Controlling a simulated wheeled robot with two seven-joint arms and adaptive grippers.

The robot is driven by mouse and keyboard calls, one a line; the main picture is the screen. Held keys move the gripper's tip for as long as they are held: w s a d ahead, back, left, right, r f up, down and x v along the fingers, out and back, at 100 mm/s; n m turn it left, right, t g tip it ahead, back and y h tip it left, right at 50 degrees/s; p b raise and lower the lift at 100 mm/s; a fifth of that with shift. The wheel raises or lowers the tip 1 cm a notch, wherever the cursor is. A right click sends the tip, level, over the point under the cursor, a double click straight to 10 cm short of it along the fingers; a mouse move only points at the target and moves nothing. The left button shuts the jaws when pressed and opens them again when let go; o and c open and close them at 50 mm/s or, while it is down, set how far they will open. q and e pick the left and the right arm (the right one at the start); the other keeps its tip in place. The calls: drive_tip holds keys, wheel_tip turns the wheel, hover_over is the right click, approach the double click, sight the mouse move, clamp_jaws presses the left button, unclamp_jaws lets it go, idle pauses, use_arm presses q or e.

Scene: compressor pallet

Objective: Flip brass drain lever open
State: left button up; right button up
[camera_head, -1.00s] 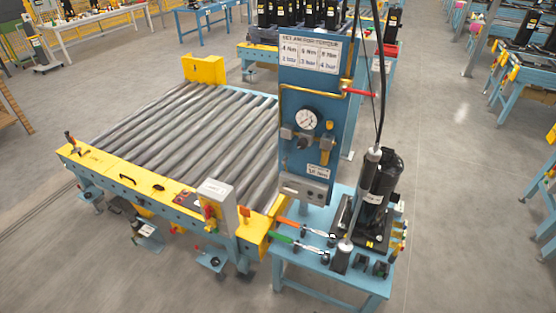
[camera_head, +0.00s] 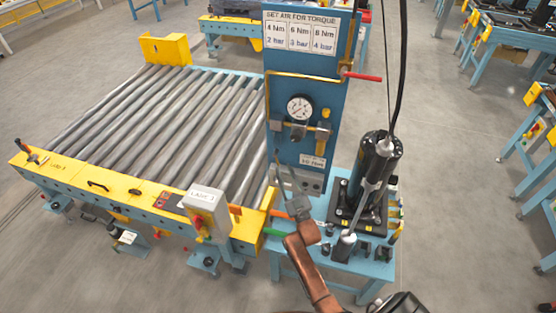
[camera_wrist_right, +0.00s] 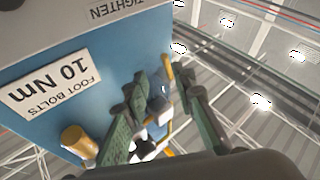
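The blue panel (camera_head: 283,97) carries a round gauge (camera_head: 299,107), grey fittings and a brass-coloured cylinder (camera_head: 323,133). That cylinder also shows at the lower left of the right wrist view (camera_wrist_right: 78,142). A thin brass-coloured piece (camera_wrist_right: 168,70) shows between the fingers in the wrist view; it may be the drain lever, but I cannot tell for sure. My right gripper (camera_head: 286,168) is in front of the panel's lower left part, fingers pointing up. In the wrist view its fingers (camera_wrist_right: 165,110) are apart. Contact with the lever cannot be seen. My left gripper is not in view.
A "10 Nm" label (camera_wrist_right: 45,88) is on the panel. A red handle (camera_head: 362,76) sticks out at its right. A black compressor (camera_head: 378,160) stands on the blue table behind my arm. The roller conveyor (camera_head: 150,120) and a grey box (camera_head: 207,208) are on the left.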

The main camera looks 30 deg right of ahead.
sight(278, 163)
drive_tip(key=x, duration=0.2)
drive_tip(key=a+x, duration=0.1)
drive_tip(key=x, duration=0.1)
drive_tip(key=shift+w, duration=0.4)
drive_tip(key=shift+w+d+r, duration=0.15)
drive_tip(key=shift+w, duration=0.35)
clamp_jaws()
